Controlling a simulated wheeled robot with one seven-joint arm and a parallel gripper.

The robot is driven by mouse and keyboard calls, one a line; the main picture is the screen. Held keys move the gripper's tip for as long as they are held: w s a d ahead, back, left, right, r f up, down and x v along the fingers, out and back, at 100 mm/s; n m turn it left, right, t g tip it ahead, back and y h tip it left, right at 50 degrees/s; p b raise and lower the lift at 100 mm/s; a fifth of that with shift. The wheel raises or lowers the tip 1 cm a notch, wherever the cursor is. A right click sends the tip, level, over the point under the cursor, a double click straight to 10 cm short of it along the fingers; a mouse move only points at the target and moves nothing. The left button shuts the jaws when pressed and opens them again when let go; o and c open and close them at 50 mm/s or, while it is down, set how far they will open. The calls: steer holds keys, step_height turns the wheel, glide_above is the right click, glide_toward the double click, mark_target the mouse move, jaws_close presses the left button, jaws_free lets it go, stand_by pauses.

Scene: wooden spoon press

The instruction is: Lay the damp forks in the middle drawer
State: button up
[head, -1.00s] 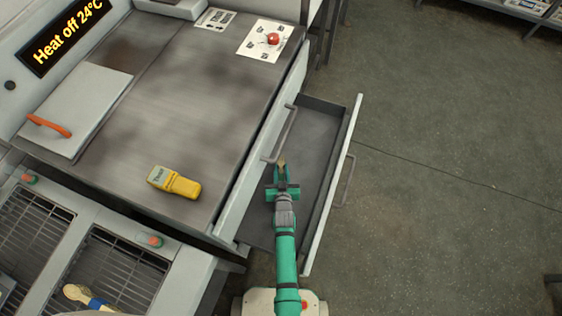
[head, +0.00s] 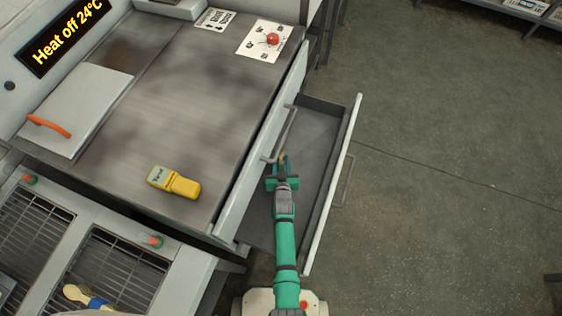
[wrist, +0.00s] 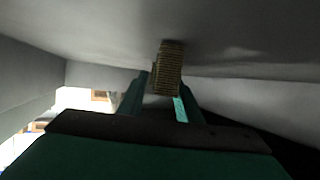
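An open drawer (head: 318,132) juts out from the front of the worktop unit. Its grey floor looks bare where my arm does not cover it. My gripper (head: 282,165) is over the drawer's inner side, close beside the handle of the closed front above it. In the wrist view my gripper (wrist: 160,97) has its green fingers closed around a tan, ribbed stack (wrist: 169,65), which looks like the forks seen end-on. Only a small tan tip of it shows in the head view. I cannot tell whether the stack touches the drawer.
A closed upper front with a bar handle (head: 286,134) overhangs the drawer's inner edge. The open drawer's front panel (head: 333,185) stands at right. A yellow meter (head: 173,182) and an orange-handled plate (head: 75,112) are on the worktop (head: 170,110).

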steer(key=shift+o, duration=0.5)
steer(key=shift+r, duration=0.15)
steer(key=shift+s+d, duration=0.15)
steer(key=shift+s, duration=0.1)
steer(key=v, duration=1.1)
steer(key=shift+s+a+r, duration=0.15)
steer(key=shift+s+a, duration=0.05)
steer(key=shift+s, duration=0.05)
